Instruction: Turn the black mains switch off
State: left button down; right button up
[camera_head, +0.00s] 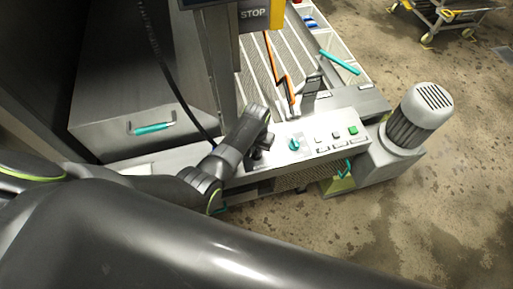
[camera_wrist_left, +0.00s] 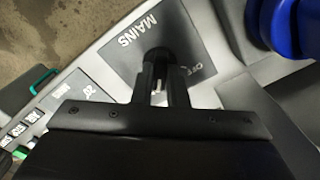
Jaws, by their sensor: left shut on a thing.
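The black mains switch (camera_wrist_left: 158,56) is on a grey plate (camera_wrist_left: 125,72) marked MAINS and OFF in the left wrist view. My left gripper (camera_wrist_left: 160,92) is shut on the switch, with one dark finger on each side of it. The fingers cover part of the switch, so its exact angle is hard to tell. In the head view my left gripper (camera_head: 258,154) reaches down to the left end of the grey control panel (camera_head: 318,136). The switch is hidden there behind the gripper. My right gripper is not in view.
A teal knob (camera_head: 294,145) and a green button (camera_head: 353,130) sit on the panel right of my gripper. A motor (camera_head: 425,105) stands at its right end. A blue object (camera_wrist_left: 285,25) is near the switch.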

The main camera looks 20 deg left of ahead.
pick_arm(q)
jog(key=n, duration=0.3)
jog(key=shift+p, duration=0.4)
jog(key=n, duration=0.4)
jog(key=shift+n, duration=0.4)
jog(key=n, duration=0.4)
jog(key=shift+n, duration=0.3)
jog(key=n, duration=0.4)
jog(key=shift+n, duration=0.3)
jog(key=c, duration=1.4)
grip_release()
jog(key=shift+c, duration=0.2)
